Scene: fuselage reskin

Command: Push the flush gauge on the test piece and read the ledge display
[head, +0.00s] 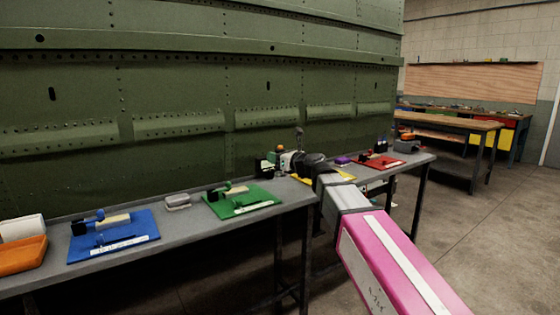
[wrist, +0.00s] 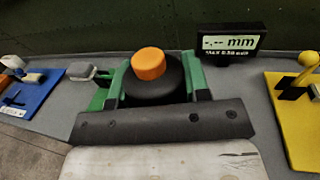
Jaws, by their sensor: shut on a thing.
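The flush gauge, a dark round body with an orange cap (wrist: 150,64), stands between two green uprights in the wrist view. My gripper (wrist: 153,90) is shut on it, with a dark bar in front. The fingertips and the gauge's underside are hidden, so I cannot tell whether it touches the test piece, which I cannot pick out. The ledge display (wrist: 228,43) is behind and to the right. It shows dashes and "mm", no number. In the head view my gripper (head: 300,163) is over the bench by the green fuselage, with the orange cap small beside it.
The grey bench (head: 180,235) holds a blue mat (head: 85,250), a green mat (head: 262,199), a yellow mat (wrist: 282,92) and a red mat (head: 385,164), with small tools. A grey block (head: 177,201) lies between blue and green. The fuselage skin (head: 190,80) rises behind. Floor is clear at right.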

